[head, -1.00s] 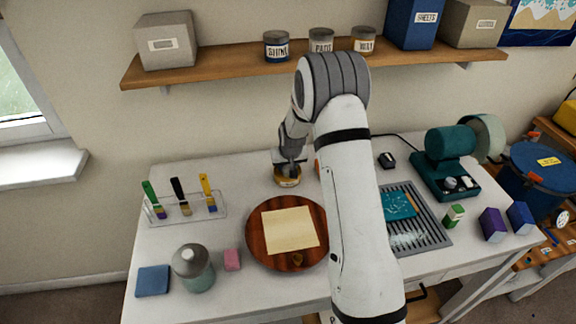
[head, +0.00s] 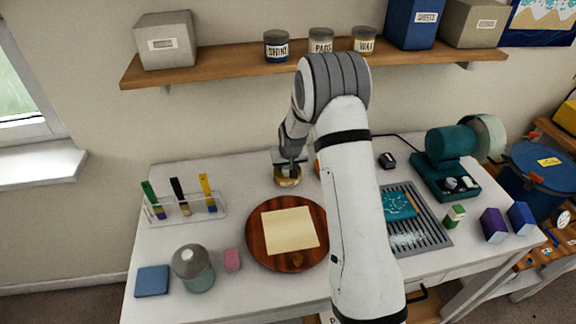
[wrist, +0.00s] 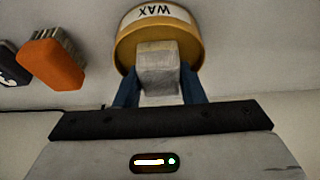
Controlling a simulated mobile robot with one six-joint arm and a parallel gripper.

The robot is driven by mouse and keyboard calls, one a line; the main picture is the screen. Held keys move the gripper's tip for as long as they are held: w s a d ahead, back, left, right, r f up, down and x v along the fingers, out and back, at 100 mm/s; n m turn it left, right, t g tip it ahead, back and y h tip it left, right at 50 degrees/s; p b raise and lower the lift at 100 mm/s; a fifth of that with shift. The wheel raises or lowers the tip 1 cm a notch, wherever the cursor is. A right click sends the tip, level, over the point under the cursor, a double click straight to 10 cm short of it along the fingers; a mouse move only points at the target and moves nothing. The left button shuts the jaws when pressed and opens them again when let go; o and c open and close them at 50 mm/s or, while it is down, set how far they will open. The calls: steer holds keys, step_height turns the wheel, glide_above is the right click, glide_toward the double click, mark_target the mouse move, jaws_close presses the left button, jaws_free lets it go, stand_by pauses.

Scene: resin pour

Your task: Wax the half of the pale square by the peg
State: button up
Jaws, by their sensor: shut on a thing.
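The pale square (head: 290,230) lies flat on a round reddish-brown wooden board (head: 258,246) on the table. A small brown peg (head: 297,260) stands on the board, just off the square's front edge. My gripper (head: 289,168) is at the wax tin (head: 288,182), behind the board. In the wrist view, the blue fingers of my gripper (wrist: 158,88) are shut on a pale grey block (wrist: 158,72). The block overlaps the yellow wax tin, whose label (wrist: 158,12) reads WAX upside down. Whether the block touches the wax is hidden.
Brushes in a clear rack (head: 185,210), a grey-green jar (head: 193,268), a pink block (head: 232,260) and a blue pad (head: 152,280) are at left. A teal piece (head: 398,205) lies on a grate (head: 430,236) at right. An orange object (wrist: 50,62) shows in the wrist view.

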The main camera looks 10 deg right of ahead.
steer(key=shift+f, duration=0.1)
steer(key=shift+r+p, duration=1.15)
steer(key=shift+r, duration=2.4)
steer(key=shift+s+f, duration=0.1)
